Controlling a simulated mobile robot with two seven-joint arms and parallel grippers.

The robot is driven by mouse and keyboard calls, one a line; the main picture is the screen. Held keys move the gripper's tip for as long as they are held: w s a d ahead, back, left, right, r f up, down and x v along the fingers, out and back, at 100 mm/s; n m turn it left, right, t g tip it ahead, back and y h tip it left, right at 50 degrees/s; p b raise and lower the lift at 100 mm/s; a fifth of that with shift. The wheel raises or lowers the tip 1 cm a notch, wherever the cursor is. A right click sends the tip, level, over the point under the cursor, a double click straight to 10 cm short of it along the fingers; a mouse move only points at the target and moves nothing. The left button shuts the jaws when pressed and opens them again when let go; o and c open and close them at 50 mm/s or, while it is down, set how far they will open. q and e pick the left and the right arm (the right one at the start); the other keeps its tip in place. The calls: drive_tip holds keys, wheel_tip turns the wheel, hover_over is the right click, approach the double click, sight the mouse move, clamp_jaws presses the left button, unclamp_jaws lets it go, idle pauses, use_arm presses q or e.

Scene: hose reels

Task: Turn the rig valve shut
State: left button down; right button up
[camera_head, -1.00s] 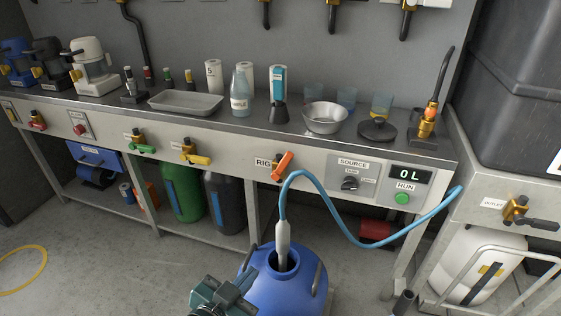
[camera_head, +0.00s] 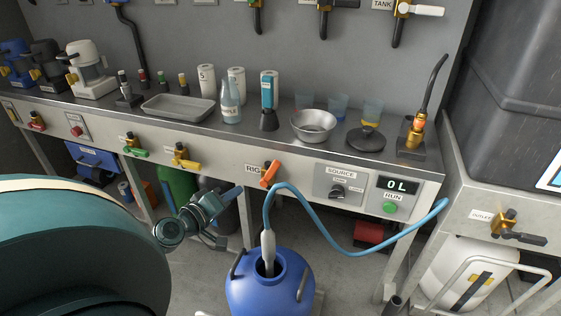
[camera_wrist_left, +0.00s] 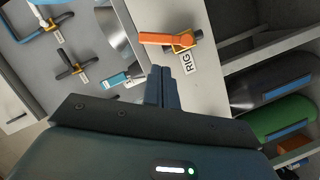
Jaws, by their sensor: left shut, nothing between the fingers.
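The rig valve (camera_head: 270,173) has an orange lever on a brass body, beside the RIG label on the bench's front panel. Its lever slants in the head view. In the left wrist view the orange lever (camera_wrist_left: 168,39) lies just beyond the fingertips, a little to their upper side. My left gripper (camera_head: 238,191) is shut and empty, left of and below the valve, apart from it. Its closed fingers also show in the left wrist view (camera_wrist_left: 160,72). My right gripper is not in view.
A blue hose (camera_head: 328,238) loops in front of the panel from a nozzle in the blue drum (camera_head: 268,290) toward the right. A yellow-handled valve (camera_head: 184,161) sits left of the rig valve. The SOURCE knob (camera_head: 338,191) and green RUN button (camera_head: 390,207) are right; the display reads 0 L.

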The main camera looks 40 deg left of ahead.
sight(270, 174)
use_arm(q)
drive_tip(key=w+a+r+n+y, duration=0.1)
drive_tip(key=w+a+n, duration=0.3)
drive_tip(key=w, duration=0.7)
drive_tip(key=d, duration=0.1)
drive_tip(key=w+d+f+m+p, duration=0.1)
drive_tip(key=shift+d+f+t, duration=0.3)
drive_tip(key=shift+t, duration=0.1)
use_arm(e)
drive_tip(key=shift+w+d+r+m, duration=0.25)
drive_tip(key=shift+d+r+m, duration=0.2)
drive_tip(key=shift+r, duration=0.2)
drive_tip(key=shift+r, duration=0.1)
use_arm(q)
drive_tip(key=shift+m, duration=0.3)
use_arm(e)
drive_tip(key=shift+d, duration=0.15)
